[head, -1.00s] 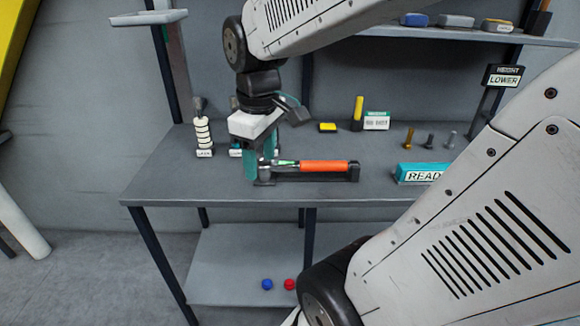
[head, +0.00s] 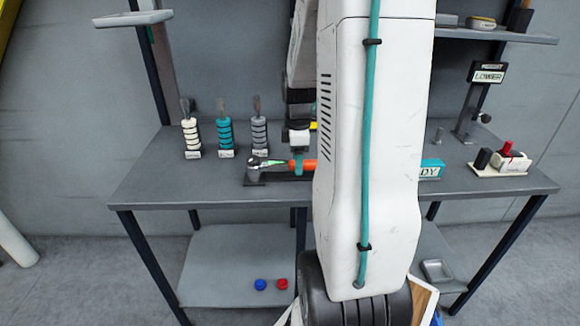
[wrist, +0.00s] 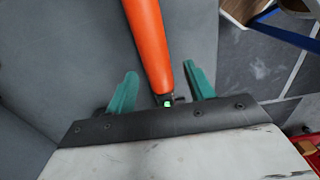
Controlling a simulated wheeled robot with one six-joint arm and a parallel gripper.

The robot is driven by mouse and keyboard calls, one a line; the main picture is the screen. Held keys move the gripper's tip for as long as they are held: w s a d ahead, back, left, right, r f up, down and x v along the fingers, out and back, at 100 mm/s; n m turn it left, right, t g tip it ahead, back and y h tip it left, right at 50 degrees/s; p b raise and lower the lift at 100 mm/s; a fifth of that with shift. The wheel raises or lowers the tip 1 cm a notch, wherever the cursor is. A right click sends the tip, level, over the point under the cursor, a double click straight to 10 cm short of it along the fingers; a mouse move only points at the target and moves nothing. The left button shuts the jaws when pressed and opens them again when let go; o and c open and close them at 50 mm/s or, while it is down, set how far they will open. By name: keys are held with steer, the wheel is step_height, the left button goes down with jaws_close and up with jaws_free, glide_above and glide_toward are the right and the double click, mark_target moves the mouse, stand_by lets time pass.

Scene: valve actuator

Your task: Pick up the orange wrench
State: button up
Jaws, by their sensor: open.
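The orange wrench lies on the grey workbench, in a dark low holder. In the head view its metal head and part of its orange handle (head: 307,165) show left of my arm; the rest is hidden behind the arm. In the wrist view the orange handle (wrist: 150,45) runs from the top edge down between the two teal fingers of my gripper (wrist: 160,70). The fingers are apart, with a gap on each side of the handle. I cannot tell how far down they reach. In the head view my gripper (head: 299,161) is at the handle, mostly hidden.
A teal READY block (head: 432,168) and a tray with red and black pieces (head: 500,164) are to the right. The bench's front left is clear.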

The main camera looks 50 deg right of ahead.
step_height(320, 180, down, 3)
steer(key=shift+w+r, duration=0.1)
steer(key=shift+r, duration=0.05)
jaws_close()
steer(key=shift+r, duration=0.2)
